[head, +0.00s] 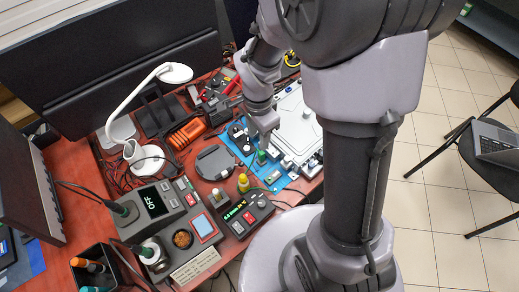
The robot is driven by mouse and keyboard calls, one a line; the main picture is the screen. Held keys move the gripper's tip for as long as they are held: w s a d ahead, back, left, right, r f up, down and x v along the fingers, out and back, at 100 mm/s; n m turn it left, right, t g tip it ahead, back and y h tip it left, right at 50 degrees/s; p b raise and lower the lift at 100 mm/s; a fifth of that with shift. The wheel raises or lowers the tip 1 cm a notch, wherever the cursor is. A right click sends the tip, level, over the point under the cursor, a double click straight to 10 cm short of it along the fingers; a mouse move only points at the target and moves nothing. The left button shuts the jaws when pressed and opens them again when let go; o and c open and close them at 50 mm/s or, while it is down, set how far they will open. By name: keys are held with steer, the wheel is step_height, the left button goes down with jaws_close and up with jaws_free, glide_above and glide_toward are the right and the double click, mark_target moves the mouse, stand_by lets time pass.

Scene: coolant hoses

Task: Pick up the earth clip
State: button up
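My arm reaches over the workbench, and my gripper (264,139) points down above the blue mat (231,131), beside the silver-white housing (303,121). The fingers are small and partly merge with the arm, so I cannot tell whether they are open or shut. A small green piece (261,157) stands just below the fingertips; it may be the earth clip, but it is too small to be sure. I cannot tell whether the gripper touches it.
A soldering station (165,215) and a small black device with a green display (243,216) stand at the front. A white lamp (147,157), a round dark grey item (214,162) and an orange item (187,133) are to the left. A chair with a laptop (495,142) is at the right.

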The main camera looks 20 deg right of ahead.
mark_target(262, 153)
step_height(262, 153, down, 6)
steer(key=shift+r+b, duration=0.15)
steer(key=shift+b, duration=0.75)
steer(key=f+b, duration=0.1)
steer(key=f, duration=0.1)
steer(key=d+f+b, duration=0.1)
steer(key=f+b, duration=0.1)
steer(key=f, duration=0.1)
steer(key=shift+f, duration=0.2)
steer(key=shift+r, duration=0.15)
steer(key=shift+c, duration=0.7)
jaws_close()
